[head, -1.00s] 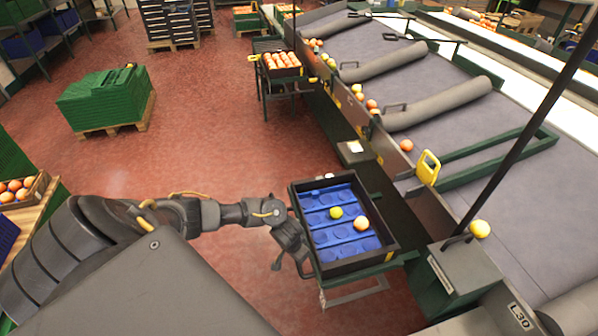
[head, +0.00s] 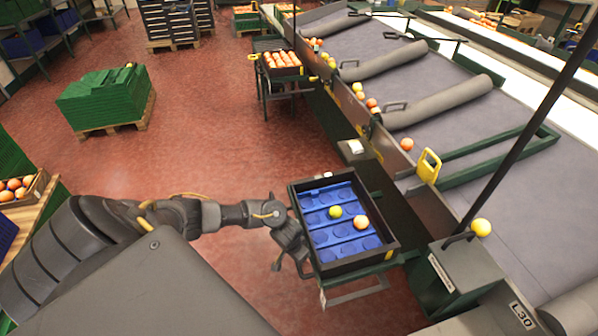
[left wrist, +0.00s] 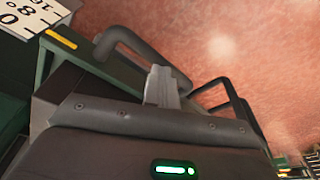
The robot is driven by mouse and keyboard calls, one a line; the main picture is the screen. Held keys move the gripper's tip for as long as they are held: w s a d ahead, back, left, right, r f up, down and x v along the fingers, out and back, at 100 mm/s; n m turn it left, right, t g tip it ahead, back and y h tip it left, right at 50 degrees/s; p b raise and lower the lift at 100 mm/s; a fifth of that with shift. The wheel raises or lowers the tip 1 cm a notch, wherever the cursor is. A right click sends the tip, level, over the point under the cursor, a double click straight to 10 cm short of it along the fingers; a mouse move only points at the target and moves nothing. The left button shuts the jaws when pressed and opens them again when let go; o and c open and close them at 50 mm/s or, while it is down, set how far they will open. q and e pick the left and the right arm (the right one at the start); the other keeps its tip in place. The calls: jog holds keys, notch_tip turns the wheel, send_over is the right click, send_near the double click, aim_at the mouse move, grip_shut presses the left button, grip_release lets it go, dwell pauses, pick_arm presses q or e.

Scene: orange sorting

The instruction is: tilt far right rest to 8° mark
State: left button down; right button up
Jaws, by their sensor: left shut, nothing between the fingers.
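The near rest (head: 385,262) is a green-framed stand holding a black crate (head: 360,262) with a blue liner (head: 318,211). A green-yellow fruit (head: 335,211) and an orange fruit (head: 361,222) lie in it. My left gripper (head: 280,263) is at the crate's left side, low and partly hidden. In the left wrist view, its shut, empty fingers (left wrist: 160,86) are close to a dark bar handle (left wrist: 135,50); I cannot tell whether they touch. A white scale (left wrist: 38,14) reads 8° near a yellow pointer (left wrist: 61,40); exact alignment is unclear. My right gripper is out of view.
The conveyor (head: 440,150) and its side wall run along the right. A farther stand holds a crate of oranges (head: 282,62). Green crates (head: 100,98) sit on a pallet at left. Red floor is open at left.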

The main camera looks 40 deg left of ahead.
pick_arm(q)
jog(key=shift+w+f+b, duration=0.1)
jog(key=shift+f+b, duration=0.3)
jog(key=shift+f, duration=0.25)
dwell(0.3)
jog(key=shift+r, duration=0.1)
notch_tip(320, 180, up, 9)
jog(key=p, duration=1)
dwell(0.4)
